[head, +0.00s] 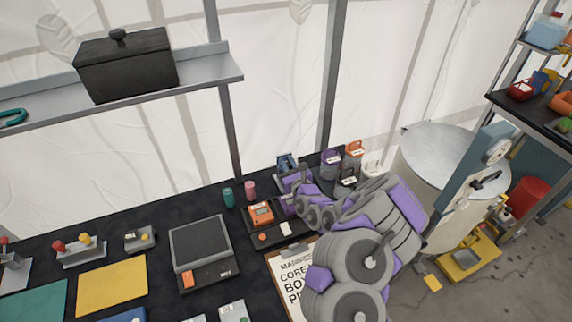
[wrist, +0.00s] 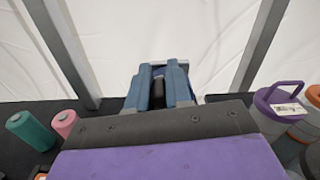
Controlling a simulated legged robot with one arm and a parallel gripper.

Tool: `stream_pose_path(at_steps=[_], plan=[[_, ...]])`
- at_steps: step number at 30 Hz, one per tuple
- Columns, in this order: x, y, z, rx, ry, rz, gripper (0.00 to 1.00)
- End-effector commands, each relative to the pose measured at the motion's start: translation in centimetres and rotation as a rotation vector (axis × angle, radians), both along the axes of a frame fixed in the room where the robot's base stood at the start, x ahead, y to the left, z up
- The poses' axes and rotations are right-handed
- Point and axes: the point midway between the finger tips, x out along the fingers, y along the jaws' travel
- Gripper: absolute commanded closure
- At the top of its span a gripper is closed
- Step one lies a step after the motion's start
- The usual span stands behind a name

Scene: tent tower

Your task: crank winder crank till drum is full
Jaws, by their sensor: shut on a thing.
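The winder (head: 287,161) is a small blue frame at the back of the black table, near the tent wall. The crank is hidden behind the gripper's own purple and dark grey body (wrist: 160,135) in the wrist view. How much is wound on the drum cannot be seen.
A green spool (head: 228,197) and a pink spool (head: 250,190) stand left of the winder. Lidded canisters (head: 331,163) stand close on its right. A shelf with a black box (head: 125,65) hangs at upper left.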

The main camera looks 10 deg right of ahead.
Motion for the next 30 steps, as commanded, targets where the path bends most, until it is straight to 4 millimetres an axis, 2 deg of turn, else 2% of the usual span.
stream_pose_path(at_steps=[1, 11, 12, 20, 30], plan=[[-0.24, 0.02, -0.92, 0.004, 0.022, 0.0, 1.0], [-0.27, 0.22, -1.0, 0.005, 0.025, 0.003, 1.0], [-0.27, 0.22, -1.01, 0.005, 0.025, 0.003, 0.8], [-0.26, 0.18, -0.98, 0.004, 0.024, 0.002, 0.56], [-0.16, 0.23, -0.61, 0.003, 0.015, 0.003, 0.56]])
